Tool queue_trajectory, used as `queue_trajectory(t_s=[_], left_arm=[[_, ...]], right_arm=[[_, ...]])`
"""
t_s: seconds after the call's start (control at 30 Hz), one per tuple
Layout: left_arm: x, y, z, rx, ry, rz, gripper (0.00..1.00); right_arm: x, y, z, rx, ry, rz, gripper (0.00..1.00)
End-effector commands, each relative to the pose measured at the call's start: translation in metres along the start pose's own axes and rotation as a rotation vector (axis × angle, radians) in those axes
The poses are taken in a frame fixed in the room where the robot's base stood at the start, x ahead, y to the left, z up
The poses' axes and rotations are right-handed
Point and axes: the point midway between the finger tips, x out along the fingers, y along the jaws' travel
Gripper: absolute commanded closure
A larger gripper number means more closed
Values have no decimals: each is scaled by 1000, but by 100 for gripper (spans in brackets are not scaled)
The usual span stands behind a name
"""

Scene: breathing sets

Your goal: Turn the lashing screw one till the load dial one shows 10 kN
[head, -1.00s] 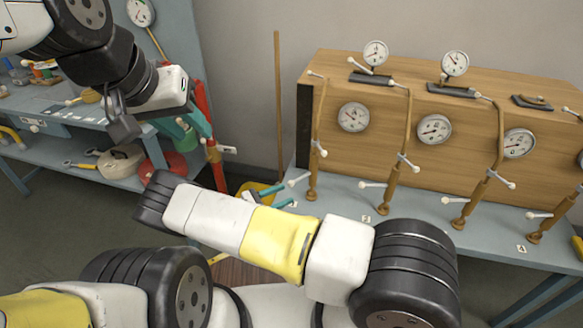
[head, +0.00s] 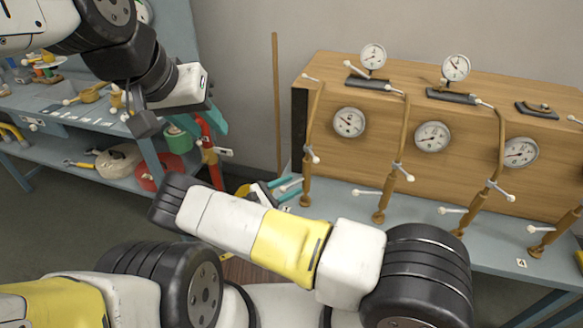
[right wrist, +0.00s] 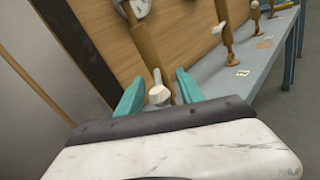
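Lashing screw one (head: 306,186) is the leftmost brown upright screw at the bench's front, with white handles. Load dial one (head: 349,122) is the round white dial above it on the wooden box; its needle is too small to read surely. My right gripper (head: 287,187) is low at the left of the screw, partly hidden behind my forearm. In the right wrist view its teal fingers (right wrist: 158,92) are apart, with a white-tipped handle (right wrist: 158,95) showing between them; contact cannot be told. My left gripper (head: 208,118) is at upper left, its teal fingers partly hidden.
Several more screws and dials stand to the right along the wooden box (head: 400,105). A blue-grey shelf bench (head: 70,145) with tools is at the left. A brown pole (head: 277,105) leans on the wall. My right forearm covers the lower middle.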

Motion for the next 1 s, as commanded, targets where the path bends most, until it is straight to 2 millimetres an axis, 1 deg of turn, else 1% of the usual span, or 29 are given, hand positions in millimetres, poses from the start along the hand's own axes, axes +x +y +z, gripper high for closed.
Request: queue_trajectory(t_s=[0.03, 0.17, 0.2, 0.23, 1.0], left_arm=[[0, 0, 0, 0, 0, 0, 64], [0, 0, 0, 0, 0, 0, 64], [0, 0, 0, 0, 0, 0, 64], [0, 0, 0, 0, 0, 0, 64], [0, 0, 0, 0, 0, 0, 64]], right_arm=[[0, 0, 0, 0, 0, 0, 65], [0, 0, 0, 0, 0, -1, 91], [0, 0, 0, 0, 0, -1, 99], [0, 0, 0, 0, 0, -1, 100], [0, 0, 0, 1, 1, -1, 100]])
